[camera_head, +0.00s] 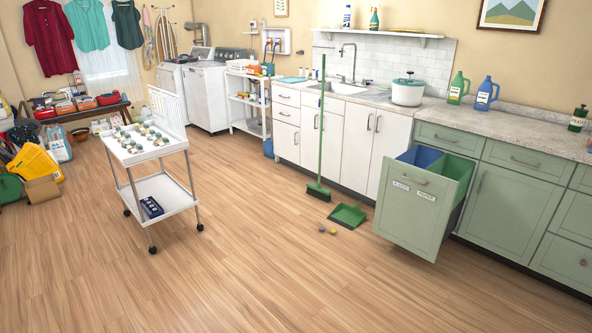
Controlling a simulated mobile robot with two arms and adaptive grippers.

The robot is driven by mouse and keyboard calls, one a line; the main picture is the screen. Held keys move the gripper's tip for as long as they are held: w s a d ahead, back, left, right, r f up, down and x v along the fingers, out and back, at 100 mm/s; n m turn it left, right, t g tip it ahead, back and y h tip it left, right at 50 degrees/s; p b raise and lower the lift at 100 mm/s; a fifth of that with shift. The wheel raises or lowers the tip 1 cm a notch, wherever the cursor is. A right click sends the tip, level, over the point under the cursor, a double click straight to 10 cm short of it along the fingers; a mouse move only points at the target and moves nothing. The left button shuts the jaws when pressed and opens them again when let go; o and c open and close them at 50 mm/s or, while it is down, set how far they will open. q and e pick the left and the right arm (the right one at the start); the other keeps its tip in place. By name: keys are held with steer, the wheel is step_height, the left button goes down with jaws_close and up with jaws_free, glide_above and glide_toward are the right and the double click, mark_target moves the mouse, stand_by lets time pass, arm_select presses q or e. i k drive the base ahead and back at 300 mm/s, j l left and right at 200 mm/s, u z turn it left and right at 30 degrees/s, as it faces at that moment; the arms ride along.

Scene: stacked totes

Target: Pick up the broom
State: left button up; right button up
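A green broom (321,130) stands upright on the wood floor, its long thin handle in front of the white sink cabinets. Its green head (319,190) with dark bristles rests on the floor. A green dustpan (347,215) lies on the floor just right of the broom head. Whether the handle touches the counter edge, I cannot tell. Neither of my grippers shows in the head view.
A pulled-out green bin drawer (412,213) juts into the floor right of the dustpan. A white wheeled cart (150,158) stands at left. The foreground floor is clear.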

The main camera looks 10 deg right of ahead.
mark_target(316, 191)
steer(key=i+l+z, duration=0.35)
steer(key=i, duration=0.65)
steer(key=i+z, duration=0.35)
steer(key=i, duration=0.7)
